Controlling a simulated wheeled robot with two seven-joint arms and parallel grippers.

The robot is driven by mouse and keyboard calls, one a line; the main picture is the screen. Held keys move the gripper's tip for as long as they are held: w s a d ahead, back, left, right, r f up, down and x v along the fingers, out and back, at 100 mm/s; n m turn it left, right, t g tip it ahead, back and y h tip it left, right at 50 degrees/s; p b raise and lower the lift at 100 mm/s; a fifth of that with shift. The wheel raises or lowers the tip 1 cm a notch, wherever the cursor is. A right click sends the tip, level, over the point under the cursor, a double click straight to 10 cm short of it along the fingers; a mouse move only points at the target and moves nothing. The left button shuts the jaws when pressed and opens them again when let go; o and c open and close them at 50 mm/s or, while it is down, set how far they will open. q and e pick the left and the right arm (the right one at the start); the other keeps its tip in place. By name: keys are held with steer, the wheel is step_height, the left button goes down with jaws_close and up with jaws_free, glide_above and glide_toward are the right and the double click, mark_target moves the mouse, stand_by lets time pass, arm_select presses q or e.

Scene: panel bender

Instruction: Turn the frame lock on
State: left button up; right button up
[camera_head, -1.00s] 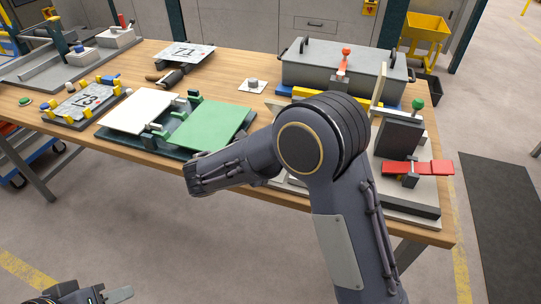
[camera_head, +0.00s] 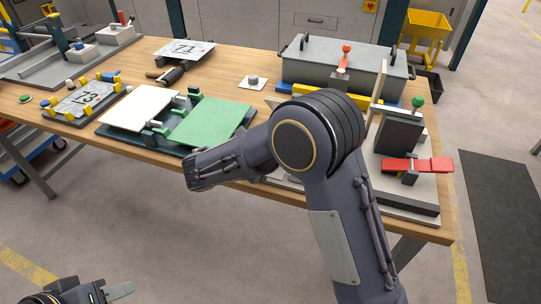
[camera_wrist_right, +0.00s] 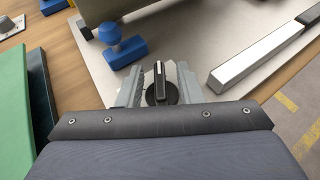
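In the right wrist view a round black knob (camera_wrist_right: 158,97) with an upright, pale-edged grip bar sits on a light grey plate; I take it to be the frame lock. My right gripper (camera_wrist_right: 160,80) has its two grey fingers apart, one on each side of the knob's bar. I cannot tell whether they touch it. In the head view my right arm hides this gripper and the knob. My left gripper (camera_head: 115,291) is at the bottom left, away from the table, only partly in view; one pale finger shows.
A blue handle (camera_wrist_right: 122,47) and a metal bar (camera_wrist_right: 262,52) flank the knob. A green panel (camera_head: 212,122) lies left of my right arm.

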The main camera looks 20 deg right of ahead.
steer(key=shift+a, duration=0.1)
steer(key=v, duration=0.7)
steer(key=shift+s+a+r, duration=0.15)
steer(key=shift+a+r, duration=0.05)
steer(key=shift+a, duration=0.05)
steer(key=s+d+r+m+g+y+p, duration=0.25)
steer(key=s+d+m+g+y, duration=0.25)
steer(key=s+d+m+y, duration=0.7)
steer(key=s+r+m+t+y+p, duration=0.2)
steer(key=s+r+m+t+y, duration=0.1)
steer(key=s+m, duration=0.9)
steer(key=shift+s+d+m+t+y, duration=0.3)
steer(key=shift+s+t+y, duration=0.25)
steer(key=shift+t, duration=0.35)
